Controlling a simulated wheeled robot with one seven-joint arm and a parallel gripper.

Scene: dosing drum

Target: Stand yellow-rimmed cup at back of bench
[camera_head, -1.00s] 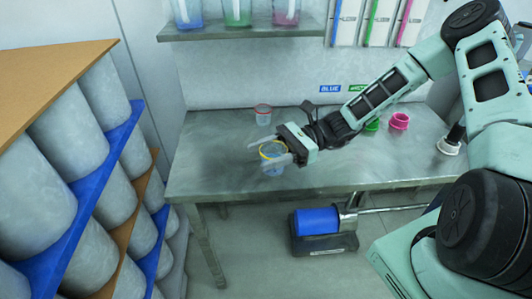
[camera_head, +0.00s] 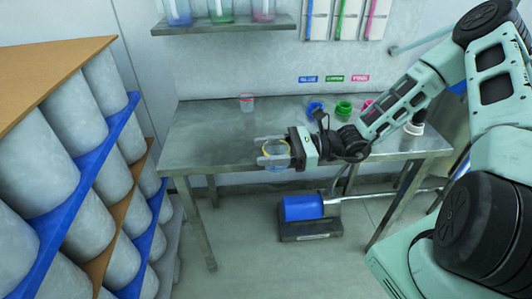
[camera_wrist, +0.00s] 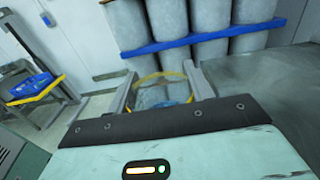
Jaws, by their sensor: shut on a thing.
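The yellow-rimmed cup (camera_head: 276,150) is clear and looks bluish below its rim. My gripper (camera_head: 275,150) is shut on it, one finger on each side, near the front edge of the bench (camera_head: 210,140). In the wrist view the cup's yellow rim (camera_wrist: 161,76) shows between the two fingers (camera_wrist: 160,88). The cup looks about upright. I cannot tell its exact height relative to the bench top.
A red-rimmed clear cup (camera_head: 247,102) stands at the back of the bench. Blue (camera_head: 315,108), green (camera_head: 343,108) and pink (camera_head: 368,104) items stand at the back right. Racked grey drums (camera_head: 63,128) fill the left. Bare bench lies around the red-rimmed cup.

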